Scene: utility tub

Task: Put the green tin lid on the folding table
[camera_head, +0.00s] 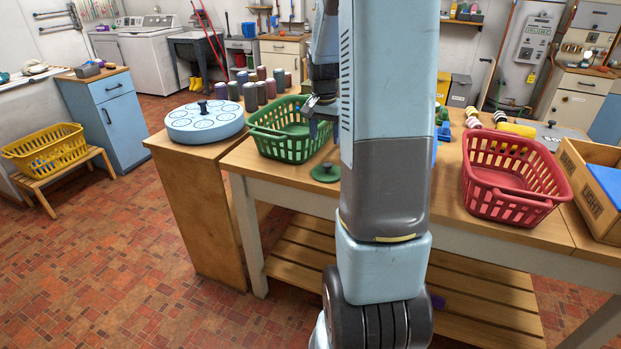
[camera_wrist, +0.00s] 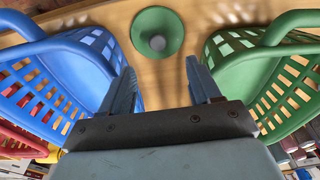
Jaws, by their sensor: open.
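The green tin lid (camera_head: 325,172) is a round disc with a knob in its middle. It lies on a wooden-topped table (camera_head: 290,183) near the front edge, in front of the green basket. The wrist view shows the lid (camera_wrist: 172,22) beyond my fingertips, between a blue and a green basket. My gripper (camera_wrist: 162,78) is open, with nothing between its fingers. In the head view it is partly hidden by my arm, above the green basket's right side. The pictures do not settle which surface is the folding table; a low slatted wooden stand (camera_head: 44,196) is at the left.
The green basket (camera_head: 283,150) and a blue basket (camera_wrist: 75,75) flank the lid closely. A red basket (camera_head: 513,190) stands at the right of the table. A round pale-blue container (camera_head: 205,132) is on the left counter. A yellow basket (camera_head: 45,158) occupies the slatted stand.

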